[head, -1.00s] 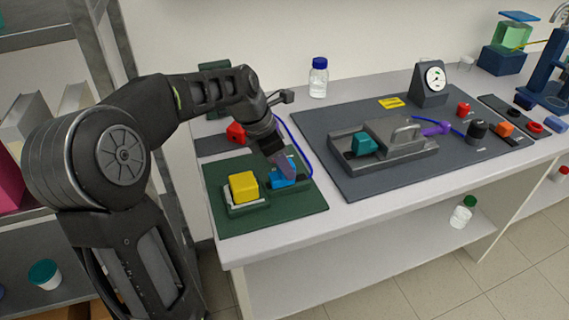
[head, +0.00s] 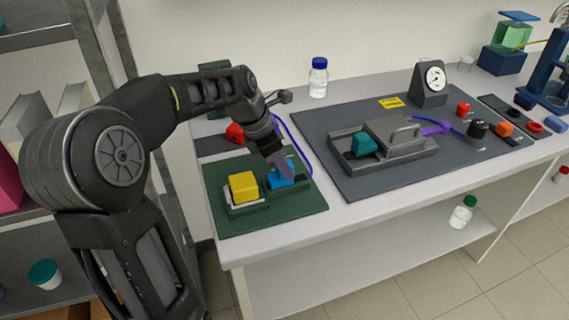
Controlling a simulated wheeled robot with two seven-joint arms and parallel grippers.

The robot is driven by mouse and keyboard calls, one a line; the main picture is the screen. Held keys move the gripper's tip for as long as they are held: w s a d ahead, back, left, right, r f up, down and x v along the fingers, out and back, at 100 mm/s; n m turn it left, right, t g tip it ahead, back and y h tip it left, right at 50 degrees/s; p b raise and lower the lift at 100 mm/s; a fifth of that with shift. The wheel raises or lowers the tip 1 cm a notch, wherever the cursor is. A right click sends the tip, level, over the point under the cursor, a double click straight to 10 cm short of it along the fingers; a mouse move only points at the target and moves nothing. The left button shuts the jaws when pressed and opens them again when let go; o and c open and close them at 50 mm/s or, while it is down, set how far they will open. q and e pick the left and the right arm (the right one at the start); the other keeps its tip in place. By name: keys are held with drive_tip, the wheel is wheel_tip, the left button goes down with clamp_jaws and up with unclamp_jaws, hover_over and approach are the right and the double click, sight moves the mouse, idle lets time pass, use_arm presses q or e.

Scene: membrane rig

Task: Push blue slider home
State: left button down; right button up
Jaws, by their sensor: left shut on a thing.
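The blue slider (head: 279,175) sits in a dark holder on the green mat (head: 299,205) at the left end of the bench. My left gripper (head: 284,169) reaches down over it from behind, fingers shut on the blue slider. The fingers hide part of the slider's top. A yellow block (head: 243,186) sits in a light tray on the same mat, left of the slider. My right gripper is not in view.
A dark mat (head: 352,187) to the right carries a grey rig (head: 404,151) with a teal block (head: 364,145). A gauge (head: 433,78) and a blue-capped bottle (head: 318,79) stand behind. A red piece (head: 235,133) lies behind the green mat.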

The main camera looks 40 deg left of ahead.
sight(276, 176)
use_arm(q)
drive_tip(key=s+a, duration=0.2)
drive_tip(key=shift+s, duration=0.3)
drive_tip(key=c, duration=1)
unclamp_jaws()
drive_tip(key=shift+d, duration=0.1)
drive_tip(key=v, duration=0.7)
drive_tip(key=shift+r, duration=0.35)
drive_tip(key=shift+s, duration=0.15)
